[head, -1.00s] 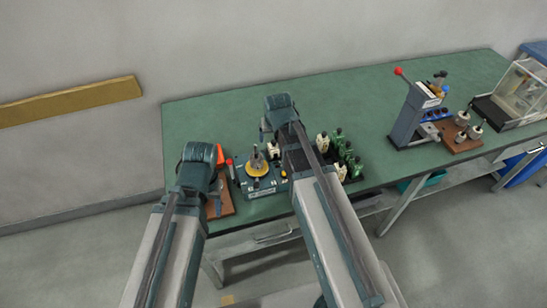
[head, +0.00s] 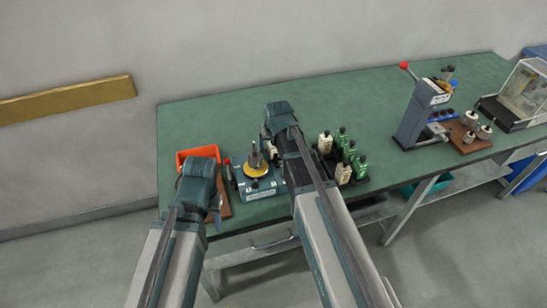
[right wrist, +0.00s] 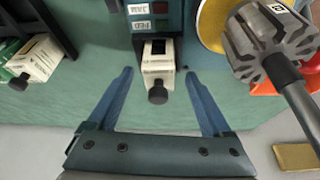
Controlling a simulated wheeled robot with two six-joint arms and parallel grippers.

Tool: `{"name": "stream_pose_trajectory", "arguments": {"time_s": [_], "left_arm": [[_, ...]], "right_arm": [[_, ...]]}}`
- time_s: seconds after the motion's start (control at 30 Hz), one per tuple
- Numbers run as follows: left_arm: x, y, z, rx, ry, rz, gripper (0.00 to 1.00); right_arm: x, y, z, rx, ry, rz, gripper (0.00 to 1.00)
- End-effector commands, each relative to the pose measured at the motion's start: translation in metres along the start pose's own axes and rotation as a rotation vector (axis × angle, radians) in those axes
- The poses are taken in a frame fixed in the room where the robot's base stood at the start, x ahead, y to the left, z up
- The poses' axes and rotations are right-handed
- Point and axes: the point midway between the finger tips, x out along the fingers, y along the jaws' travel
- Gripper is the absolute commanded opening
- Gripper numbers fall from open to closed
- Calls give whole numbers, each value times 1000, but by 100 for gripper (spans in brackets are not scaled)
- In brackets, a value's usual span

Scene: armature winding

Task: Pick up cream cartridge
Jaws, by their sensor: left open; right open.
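A cream cartridge (right wrist: 158,82) with a black knob sticks out of a slot in the blue winding machine (right wrist: 176,20) in the right wrist view. My right gripper (right wrist: 159,78) is open, with one blue finger on each side of the cartridge and a gap on both sides. In the head view my right gripper (head: 267,138) is over the machine's right side, its fingers partly hidden by its own arm. My left gripper (head: 214,212) is low at the machine's left; its fingers are small here. More cream cartridges (head: 325,142) stand in a black rack to the right.
Green cartridges (head: 350,152) share the rack. A slotted armature (right wrist: 270,42) stands over the machine's yellow disc (head: 256,168). An orange bin (head: 190,155) is at left. A lever press (head: 420,112) and clear case (head: 522,92) stand at right. The table's back is clear.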

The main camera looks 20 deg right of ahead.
Motion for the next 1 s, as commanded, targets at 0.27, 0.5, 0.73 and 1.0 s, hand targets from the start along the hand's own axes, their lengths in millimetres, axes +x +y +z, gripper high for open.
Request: {"name": "stream_pose_trajectory", "arguments": {"time_s": [0.27, 0.5, 0.73, 1.0], "left_arm": [[2, 0, 0, 0, 0, 0, 50], [2, 0, 0, 0, 0, 0, 50], [2, 0, 0, 0, 0, 0, 50], [2, 0, 0, 0, 0, 0, 50]], "right_arm": [[2, 0, 0, 0, 0, 0, 80], [2, 0, 0, 0, 0, 0, 37], [2, 0, 0, 0, 0, 0, 0], [2, 0, 0, 0, 0, 0, 0]]}}
